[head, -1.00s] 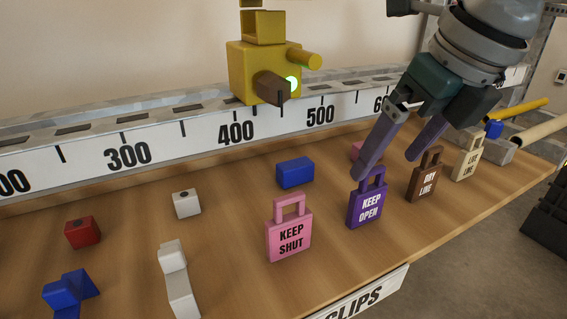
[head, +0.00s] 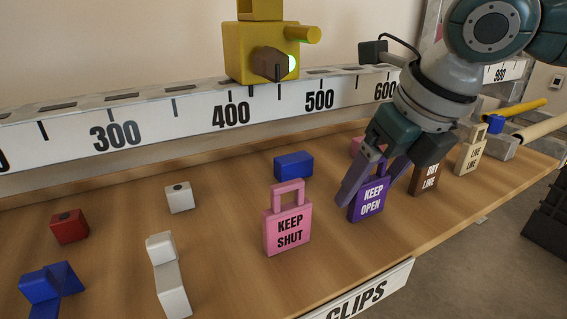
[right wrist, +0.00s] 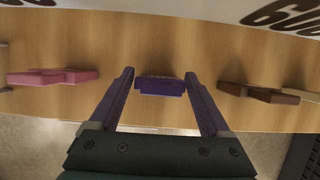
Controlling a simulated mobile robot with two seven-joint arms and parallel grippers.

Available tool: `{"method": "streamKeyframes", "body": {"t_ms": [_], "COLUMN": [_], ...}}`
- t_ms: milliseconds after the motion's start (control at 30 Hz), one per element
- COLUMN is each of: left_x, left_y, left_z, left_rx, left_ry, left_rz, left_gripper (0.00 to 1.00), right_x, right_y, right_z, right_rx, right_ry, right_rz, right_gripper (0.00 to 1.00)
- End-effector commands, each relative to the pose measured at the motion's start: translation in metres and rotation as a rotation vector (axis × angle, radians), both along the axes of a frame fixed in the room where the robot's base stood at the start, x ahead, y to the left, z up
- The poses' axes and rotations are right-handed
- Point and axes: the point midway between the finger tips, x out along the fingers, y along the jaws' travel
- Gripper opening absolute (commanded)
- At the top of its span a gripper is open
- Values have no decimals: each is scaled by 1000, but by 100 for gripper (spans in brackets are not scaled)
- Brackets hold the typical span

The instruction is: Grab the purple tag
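The purple tag (head: 369,198), lettered "KEEP OPEN", stands upright on the wooden table. My right gripper (head: 368,196) is lowered around it in the head view, one finger at its left side and the other behind its upper right. In the right wrist view the purple tag (right wrist: 160,86) lies between the two open fingers of my right gripper (right wrist: 161,76), with a gap visible on each side. The gripper partly hides the tag's handle in the head view. My left gripper is not in view.
A pink "KEEP SHUT" tag (head: 287,229) stands to the left. A brown "DRY LINE" tag (head: 424,180) and a beige "LIVE LINE" tag (head: 470,156) stand to the right. A blue block (head: 293,165) lies behind. The white ruler rail (head: 270,107) runs along the back.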

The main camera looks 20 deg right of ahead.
Motion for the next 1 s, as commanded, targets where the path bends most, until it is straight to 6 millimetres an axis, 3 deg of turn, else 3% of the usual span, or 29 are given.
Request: {"method": "streamKeyframes", "body": {"t_ms": [67,533,833,1000], "left_x": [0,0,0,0], "left_y": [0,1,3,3], "left_z": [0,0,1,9], "left_rx": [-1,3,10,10], "left_ry": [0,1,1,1], "left_rz": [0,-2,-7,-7], "left_gripper": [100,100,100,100], "right_x": [0,0,0,1], "right_y": [0,0,0,-1], "right_z": [0,0,3,20], "right_rx": [0,0,0,0], "right_ry": [0,0,-1,-3], "right_rz": [0,0,0,-1], "right_gripper": [71,18,17,17]}}
